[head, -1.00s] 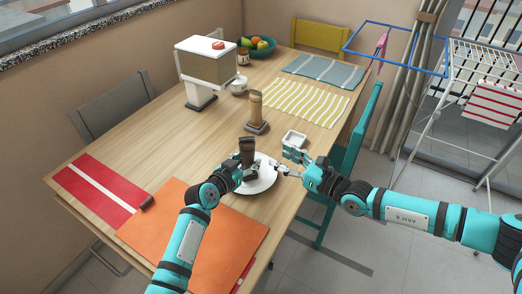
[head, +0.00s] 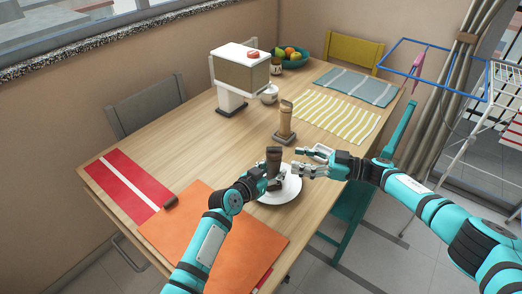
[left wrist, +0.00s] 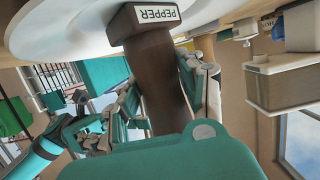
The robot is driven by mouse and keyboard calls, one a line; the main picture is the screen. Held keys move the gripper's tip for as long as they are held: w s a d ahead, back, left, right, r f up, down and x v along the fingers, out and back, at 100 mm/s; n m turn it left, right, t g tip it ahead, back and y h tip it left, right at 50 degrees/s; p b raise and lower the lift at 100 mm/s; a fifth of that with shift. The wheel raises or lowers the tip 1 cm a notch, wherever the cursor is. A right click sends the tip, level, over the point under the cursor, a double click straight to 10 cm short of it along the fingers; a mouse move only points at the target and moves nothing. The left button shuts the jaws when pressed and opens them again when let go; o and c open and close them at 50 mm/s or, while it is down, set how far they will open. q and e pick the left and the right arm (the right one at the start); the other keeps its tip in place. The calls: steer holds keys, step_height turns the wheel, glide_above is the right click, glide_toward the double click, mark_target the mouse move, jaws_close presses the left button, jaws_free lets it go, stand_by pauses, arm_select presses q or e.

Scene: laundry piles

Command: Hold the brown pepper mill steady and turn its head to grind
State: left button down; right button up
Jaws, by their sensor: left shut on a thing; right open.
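The dark brown pepper mill (head: 273,157) stands upright over the white plate (head: 284,194). In the left wrist view the mill (left wrist: 163,75) appears upside down, with a white PEPPER label on its base close to the plate. My left gripper (head: 270,180) is shut on the lower part of the mill; its fingers also show in the left wrist view (left wrist: 170,100). My right gripper (head: 297,163) is open and empty, just right of the mill's upper part. I cannot tell whether it touches the mill.
A lighter brown mill (head: 286,122) stands farther back. A small white dish (head: 321,152) is partly hidden behind my right gripper. A dispenser (head: 240,75), cup (head: 269,94) and fruit bowl (head: 294,62) stand at the back. The table's left middle (head: 190,145) is clear.

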mark_target(274, 151)
steer(key=x, duration=1.2)
steer(key=shift+r+m, duration=0.3)
steer(key=shift+r, duration=0.25)
jaws_close()
steer(key=shift+d, duration=0.1)
